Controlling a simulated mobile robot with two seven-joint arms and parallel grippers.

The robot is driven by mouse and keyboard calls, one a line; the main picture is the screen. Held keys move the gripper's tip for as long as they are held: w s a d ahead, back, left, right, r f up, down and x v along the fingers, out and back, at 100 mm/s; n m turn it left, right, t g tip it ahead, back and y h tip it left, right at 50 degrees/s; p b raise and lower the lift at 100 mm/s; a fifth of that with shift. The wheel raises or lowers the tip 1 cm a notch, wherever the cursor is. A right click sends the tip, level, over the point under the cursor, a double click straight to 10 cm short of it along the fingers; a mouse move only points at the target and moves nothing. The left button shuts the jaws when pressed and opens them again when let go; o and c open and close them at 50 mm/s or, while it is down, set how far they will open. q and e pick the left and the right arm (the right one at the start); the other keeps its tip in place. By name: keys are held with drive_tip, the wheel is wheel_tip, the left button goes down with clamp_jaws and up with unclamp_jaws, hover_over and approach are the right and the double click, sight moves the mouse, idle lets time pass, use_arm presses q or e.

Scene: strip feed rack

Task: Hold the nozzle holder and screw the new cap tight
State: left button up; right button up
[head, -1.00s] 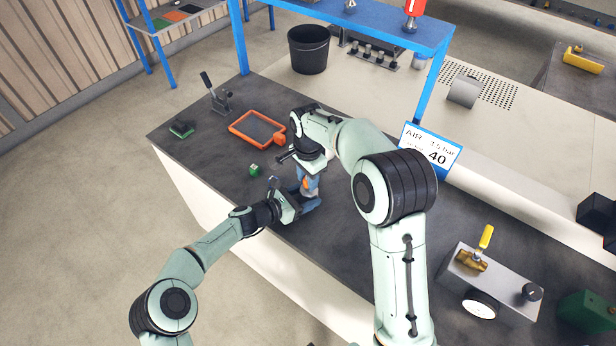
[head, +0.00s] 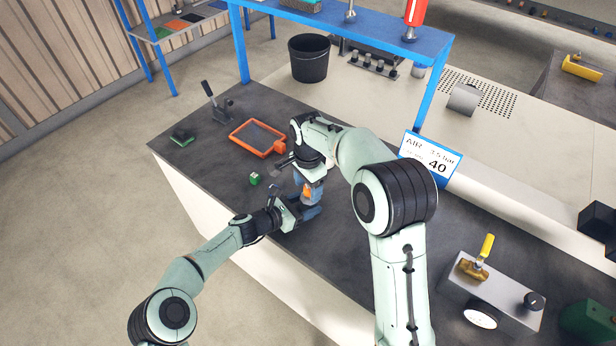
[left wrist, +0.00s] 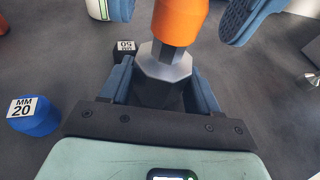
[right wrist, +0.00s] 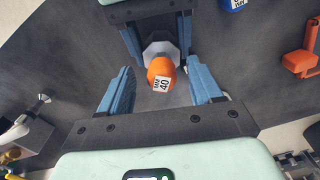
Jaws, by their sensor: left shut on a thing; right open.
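My left gripper (left wrist: 158,100) is shut on the grey hexagonal nozzle holder (left wrist: 165,70), which stands upright between its blue fingers at the dark bench. The orange cap (right wrist: 160,74), labelled MM 40, sits on top of the holder; it also shows in the left wrist view (left wrist: 180,20). How deep its thread sits is hidden. My right gripper (head: 308,190) is above the holder, fingers pointing down. In the right wrist view its blue fingers are open, one on each side of the cap, with a gap to it.
A blue cap (left wrist: 35,115) marked MM 20 and a black cap (left wrist: 124,50) stand near the holder. A green cap (head: 255,178) and an orange-framed tray (head: 257,137) lie farther left. The pressure sign (head: 431,157) and valve block (head: 488,290) are to the right.

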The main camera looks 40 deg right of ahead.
use_arm(q)
drive_tip(key=o, duration=1.5)
drive_tip(key=shift+c, duration=0.2)
drive_tip(key=c, duration=0.6)
use_arm(e)
wheel_tip(320, 180, up, 12)
drive_tip(key=shift+f, duration=0.25)
use_arm(q)
drive_tip(key=shift+a, duration=0.1)
drive_tip(key=shift+b+v, duration=0.4)
drive_tip(key=shift+v, duration=3.5)
use_arm(e)
drive_tip(key=shift+s+f, duration=0.2)
drive_tip(key=shift+f, duration=0.55)
